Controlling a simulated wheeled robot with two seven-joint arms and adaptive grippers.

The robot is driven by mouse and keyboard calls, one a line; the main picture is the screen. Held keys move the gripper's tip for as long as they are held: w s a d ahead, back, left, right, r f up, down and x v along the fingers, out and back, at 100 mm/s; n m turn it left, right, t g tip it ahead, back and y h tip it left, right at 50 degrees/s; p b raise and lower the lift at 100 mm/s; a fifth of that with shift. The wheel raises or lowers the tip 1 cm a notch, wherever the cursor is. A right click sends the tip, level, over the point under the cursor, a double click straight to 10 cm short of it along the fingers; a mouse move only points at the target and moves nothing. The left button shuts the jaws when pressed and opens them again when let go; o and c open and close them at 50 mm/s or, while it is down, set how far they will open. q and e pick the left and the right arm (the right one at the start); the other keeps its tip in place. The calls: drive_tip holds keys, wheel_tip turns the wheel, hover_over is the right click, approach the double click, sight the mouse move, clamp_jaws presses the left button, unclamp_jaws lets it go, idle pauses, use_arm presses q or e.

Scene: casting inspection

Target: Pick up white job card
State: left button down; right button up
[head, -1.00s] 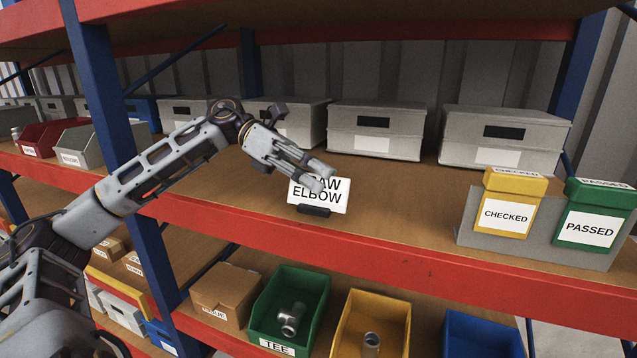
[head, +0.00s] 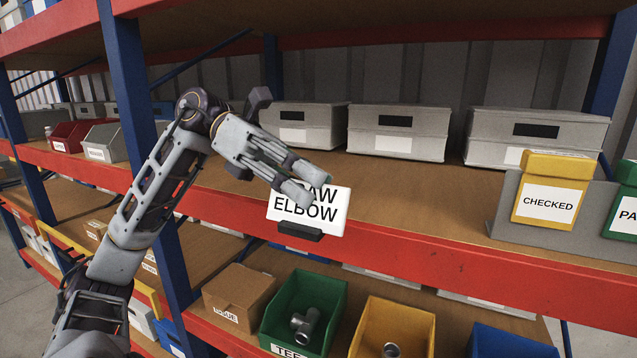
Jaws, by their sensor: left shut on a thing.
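The white job card (head: 323,213) reads "RAW ELBOW", its first letter covered by a finger, and has a black foot (head: 300,231) along its bottom edge. My left gripper (head: 309,184) comes in from the left and is shut on the card's upper part. The card and its foot show in front of the shelf's red front beam, facing me and slightly tilted. My right gripper is not in view.
Grey lidded boxes (head: 397,131) line the back of the shelf. Below are a cardboard box (head: 238,292) and green (head: 335,305) and yellow bins. The shelf's middle is clear.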

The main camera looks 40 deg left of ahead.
use_arm(q)
drive_tip(key=shift+s+d, duration=0.15)
drive_tip(key=shift+s, duration=0.45)
drive_tip(key=shift+s+d, duration=0.15)
drive_tip(key=shift+s, duration=0.4)
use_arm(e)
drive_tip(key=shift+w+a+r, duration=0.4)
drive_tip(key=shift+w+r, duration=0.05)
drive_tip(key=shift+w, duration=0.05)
